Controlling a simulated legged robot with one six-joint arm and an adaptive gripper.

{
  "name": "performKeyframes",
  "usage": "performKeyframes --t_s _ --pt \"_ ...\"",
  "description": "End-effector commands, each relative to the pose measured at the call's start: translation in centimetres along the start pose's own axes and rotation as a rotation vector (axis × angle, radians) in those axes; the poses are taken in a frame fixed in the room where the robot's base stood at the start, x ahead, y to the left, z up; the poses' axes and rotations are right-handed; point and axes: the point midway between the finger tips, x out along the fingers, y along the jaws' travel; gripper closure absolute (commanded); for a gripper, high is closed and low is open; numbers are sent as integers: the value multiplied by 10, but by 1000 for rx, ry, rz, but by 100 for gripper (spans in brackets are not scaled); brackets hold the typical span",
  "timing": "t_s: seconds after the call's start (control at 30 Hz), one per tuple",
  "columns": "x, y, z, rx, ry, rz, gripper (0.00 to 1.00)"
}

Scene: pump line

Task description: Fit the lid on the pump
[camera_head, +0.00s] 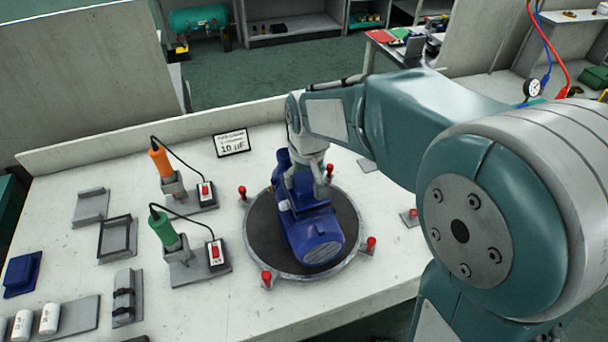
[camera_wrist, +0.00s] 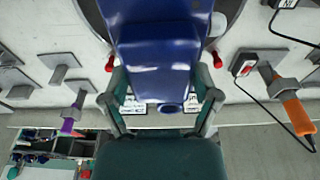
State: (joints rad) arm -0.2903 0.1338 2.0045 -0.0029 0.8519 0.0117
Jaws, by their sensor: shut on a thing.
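The blue pump (camera_head: 312,238) lies on the round dark turntable (camera_head: 262,244), its ribbed round end towards the front. My gripper (camera_head: 308,188) reaches down onto the pump's middle. I cannot tell whether a separate lid is between the fingers. A dark blue, shallow box-like piece (camera_head: 22,273), which may be the lid, lies at the bench's left edge, apart from the gripper.
Red-topped posts (camera_head: 267,279) ring the turntable. An orange-handled tool (camera_head: 160,158) and a green-handled tool (camera_head: 164,230) stand in holders to its left, with cables. White cylinders (camera_head: 49,318) and grey fixtures (camera_head: 123,296) occupy the left side. A 10 uF sign (camera_head: 232,143) stands behind.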

Motion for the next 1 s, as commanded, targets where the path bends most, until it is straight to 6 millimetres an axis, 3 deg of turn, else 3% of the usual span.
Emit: performKeyframes --t_s 0.2,0.23,0.27,0.3,0.7,1.0 --pt "4 1 1 0 0 1 69" --pt "4 1 1 0 0 1 17" --pt "4 1 1 0 1 1 3" --pt "4 1 1 1 0 1 0" --pt "4 0 0 0 0 1 0" --pt "-14 0 0 0 1 1 0"
